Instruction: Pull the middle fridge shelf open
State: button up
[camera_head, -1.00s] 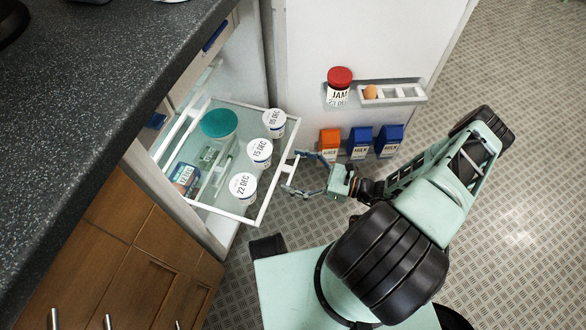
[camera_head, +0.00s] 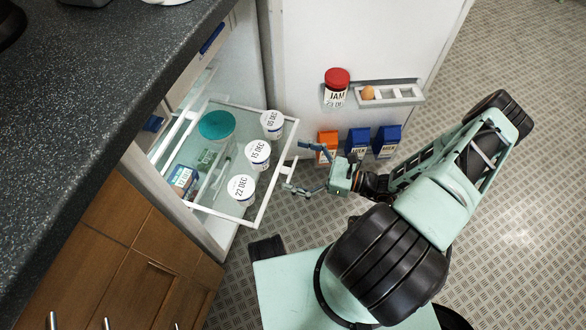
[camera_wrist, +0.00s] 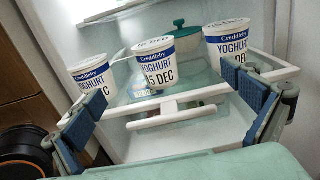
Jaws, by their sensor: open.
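The middle fridge shelf (camera_head: 268,196) is a clear pane with a white frame, standing out from the fridge body. It carries three white yoghurt cups and a teal-lidded tub (camera_head: 216,125). Its white front bar and handle (camera_wrist: 178,108) show in the wrist view. My gripper (camera_head: 294,167) is open at the shelf's front edge, with its blue-padded fingers on either side of the handle. In the wrist view my gripper (camera_wrist: 168,113) frames the handle between its fingers, with nothing clamped; whether a finger touches the bar I cannot tell.
The fridge door (camera_head: 305,60) stands open, with a jam jar (camera_head: 337,88), an egg rack (camera_head: 388,96) and cartons (camera_head: 358,142) on it. The dark counter (camera_head: 100,90) and wooden cabinets (camera_head: 110,250) are at left. Open metal floor (camera_head: 510,200) lies to the right.

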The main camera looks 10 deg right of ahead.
jog(key=shift+r, duration=2.7)
jog(key=shift+s+d+f, duration=0.1)
